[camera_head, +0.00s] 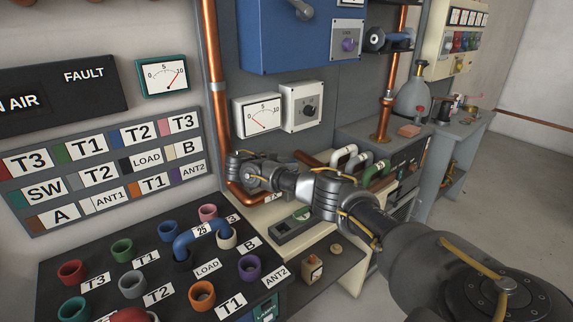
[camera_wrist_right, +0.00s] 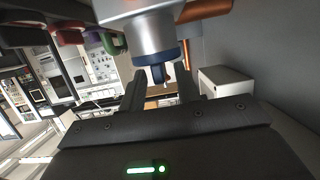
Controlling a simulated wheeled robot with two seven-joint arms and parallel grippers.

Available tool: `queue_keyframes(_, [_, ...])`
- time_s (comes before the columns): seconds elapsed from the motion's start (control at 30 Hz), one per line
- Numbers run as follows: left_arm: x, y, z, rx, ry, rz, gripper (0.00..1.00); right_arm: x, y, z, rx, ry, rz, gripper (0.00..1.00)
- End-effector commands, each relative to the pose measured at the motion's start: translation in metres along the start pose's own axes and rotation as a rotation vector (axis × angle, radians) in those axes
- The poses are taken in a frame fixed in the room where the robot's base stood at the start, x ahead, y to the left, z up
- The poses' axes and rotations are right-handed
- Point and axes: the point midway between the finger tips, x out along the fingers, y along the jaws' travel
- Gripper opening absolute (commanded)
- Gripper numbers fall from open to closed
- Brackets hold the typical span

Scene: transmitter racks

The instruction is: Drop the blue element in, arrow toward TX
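My right gripper (camera_head: 250,172) reaches left beside the copper elbow, above the beige bench. In the right wrist view its two dark fingers (camera_wrist_right: 161,90) stand apart. Between and beyond their tips is the blue element (camera_wrist_right: 157,57), a blue ring with a narrower blue part. It is at the end of a silver cylinder (camera_wrist_right: 148,32) joined to a pale body. Gaps show between the blue part and the fingers. Any arrow on it is not visible. In the head view the element is hidden by my gripper. A label (camera_head: 273,197), partly hidden, lies by the elbow. My left gripper is not in view.
A copper pipe (camera_head: 211,75) runs down beside the gripper. White meter boxes (camera_head: 259,114) are on the wall behind. White and green handles (camera_head: 343,154) stand to the right. A patch panel (camera_head: 150,262) with coloured sockets and a blue link (camera_head: 197,235) fills the front left.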

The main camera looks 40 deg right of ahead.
Motion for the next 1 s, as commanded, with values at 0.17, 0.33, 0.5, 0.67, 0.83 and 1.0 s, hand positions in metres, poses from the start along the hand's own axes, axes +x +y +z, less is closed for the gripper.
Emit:
queue_keyframes(0.17, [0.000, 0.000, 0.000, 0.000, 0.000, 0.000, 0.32, 0.000, 0.000, 0.000, 0.000, 0.000, 0.000, 0.32])
queue_keyframes(0.33, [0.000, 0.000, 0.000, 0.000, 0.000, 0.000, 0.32, -0.006, -0.001, -0.002, 0.001, -0.001, -0.002, 0.32])
queue_keyframes(0.5, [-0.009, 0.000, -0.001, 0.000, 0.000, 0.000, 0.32, -0.039, -0.001, -0.010, -0.002, 0.000, -0.004, 0.32])
queue_keyframes(0.67, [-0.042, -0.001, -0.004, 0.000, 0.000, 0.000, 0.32, -0.068, 0.000, -0.013, -0.003, 0.000, 0.000, 0.32])
queue_keyframes(0.83, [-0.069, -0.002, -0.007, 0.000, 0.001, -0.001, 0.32, -0.092, 0.000, -0.011, -0.003, -0.001, -0.001, 0.32])
queue_keyframes(1.0, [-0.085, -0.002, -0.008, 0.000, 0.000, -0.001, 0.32, -0.111, 0.000, -0.007, -0.002, -0.001, 0.000, 0.32])
